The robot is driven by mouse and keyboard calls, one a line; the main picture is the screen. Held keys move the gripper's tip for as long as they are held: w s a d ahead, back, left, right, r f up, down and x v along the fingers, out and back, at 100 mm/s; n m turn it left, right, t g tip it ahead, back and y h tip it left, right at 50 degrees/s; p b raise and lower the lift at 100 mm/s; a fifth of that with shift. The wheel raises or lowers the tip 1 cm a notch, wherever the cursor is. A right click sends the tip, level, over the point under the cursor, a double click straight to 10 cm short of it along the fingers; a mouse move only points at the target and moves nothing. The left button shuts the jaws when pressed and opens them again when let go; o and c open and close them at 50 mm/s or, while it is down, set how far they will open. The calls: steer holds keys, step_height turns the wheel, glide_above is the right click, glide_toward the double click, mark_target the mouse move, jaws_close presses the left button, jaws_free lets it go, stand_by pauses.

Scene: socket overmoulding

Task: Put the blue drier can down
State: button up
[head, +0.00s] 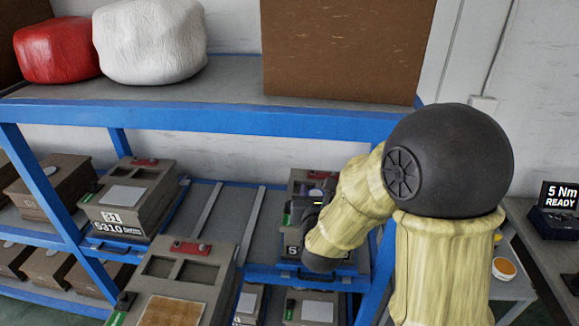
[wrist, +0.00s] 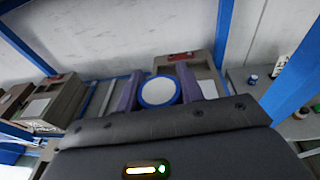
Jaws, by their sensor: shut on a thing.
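The blue drier can (wrist: 158,91) shows in the wrist view as a round white top with a blue rim. My gripper (wrist: 166,92) is shut on it, with a purple finger on each side. Behind the can in the wrist view is a grey-brown box (wrist: 200,67) with a red patch on top. In the head view my arm reaches to this box (head: 298,188) on the middle shelf, and my gripper and the can are mostly hidden behind the arm. I cannot tell whether the can touches the box or the shelf.
The blue-framed rack's upper shelf (head: 230,98) holds a red bundle (head: 57,50), a white bundle (head: 150,42) and a brown board (head: 345,48). A box marked 5310 (head: 125,200) stands left of an empty stretch of shelf with rails (head: 225,215). A bench (head: 545,245) is at right.

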steer(key=w+d+f, duration=0.2)
steer(key=d+f, duration=0.3)
steer(key=f, duration=0.3)
steer(key=w+d+f, duration=0.2)
steer(key=d+f, duration=0.2)
steer(key=f, duration=0.4)
step_height(320, 180, down, 9)
steer(key=s+a+y, duration=0.1)
steer(key=s+a, duration=0.1)
steer(key=w+d+r+h, duration=0.1)
steer(key=d+r, duration=0.3)
steer(key=r, duration=0.4)
steer(key=shift+w+d, duration=0.15)
steer(key=shift+w, duration=0.55)
steer(key=shift+r, duration=0.1)
